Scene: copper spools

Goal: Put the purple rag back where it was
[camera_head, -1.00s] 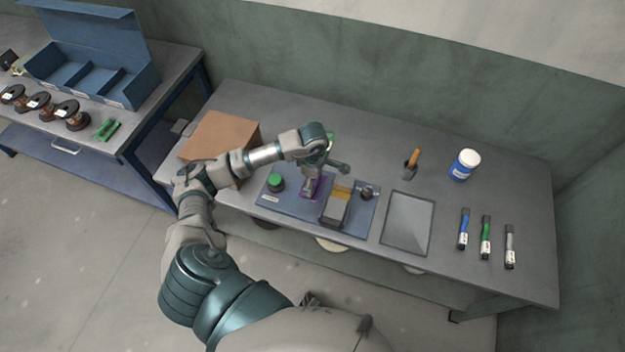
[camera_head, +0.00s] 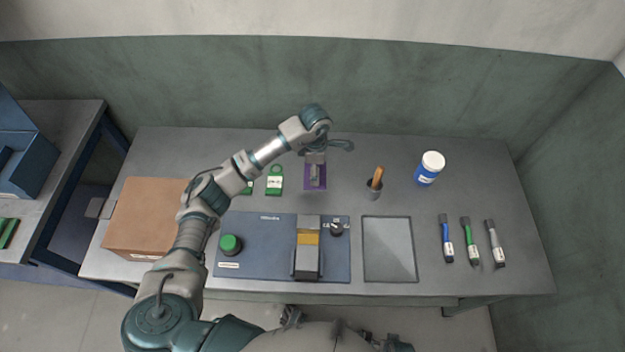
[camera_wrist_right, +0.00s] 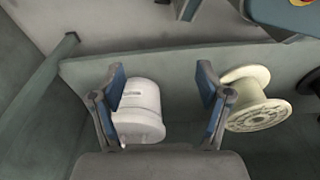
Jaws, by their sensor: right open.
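The purple rag (camera_head: 322,183) is at the back middle of the workbench, behind the blue mat and to the right of the green tags. My left gripper (camera_head: 314,180) points down onto it, its narrow fingers closed on the rag. Whether the rag touches the bench is hard to tell. My right gripper (camera_wrist_right: 163,88) shows in the right wrist view, its two blue-padded fingers wide apart with nothing gripped. A white tub (camera_wrist_right: 138,110) appears beyond the gap between them.
The blue mat (camera_head: 265,255) carries a green button (camera_head: 230,244) and a grey-yellow block device (camera_head: 307,262). A brown box (camera_head: 148,218) stands left. A pale spool (camera_wrist_right: 255,100) is beside the right gripper.

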